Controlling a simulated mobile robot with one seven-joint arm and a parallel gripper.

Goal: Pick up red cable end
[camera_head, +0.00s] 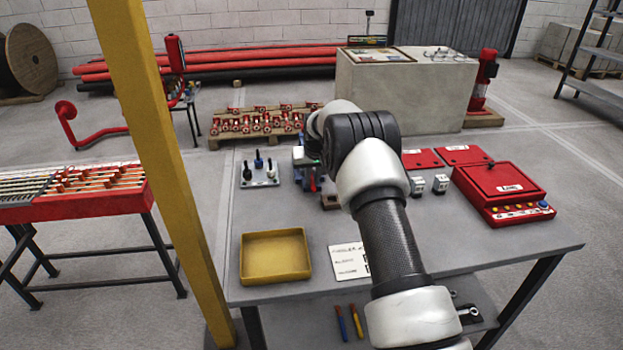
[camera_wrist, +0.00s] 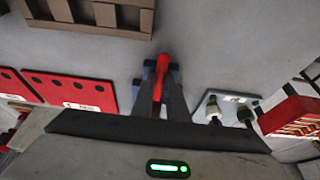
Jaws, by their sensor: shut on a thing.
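The red cable end (camera_wrist: 161,72) shows in the wrist view as a short red piece between the fingertips. My gripper (camera_wrist: 162,80) is shut on it, with the two dark fingers on either side and the red piece sticking out past the tips. In the head view my gripper (camera_head: 309,172) is over the grey worktable, mostly hidden by my own arm. Small blue parts show beside the fingertips. How far the cable end is from the tabletop cannot be told.
A plate with several connectors (camera_head: 258,174) stands left of my gripper on the worktable (camera_head: 480,242). A brown block (camera_head: 329,201) sits close by. Red panels and a red control box (camera_head: 503,190) lie right. A yellow tray (camera_head: 275,257) is at front left, near a yellow post (camera_head: 160,150).

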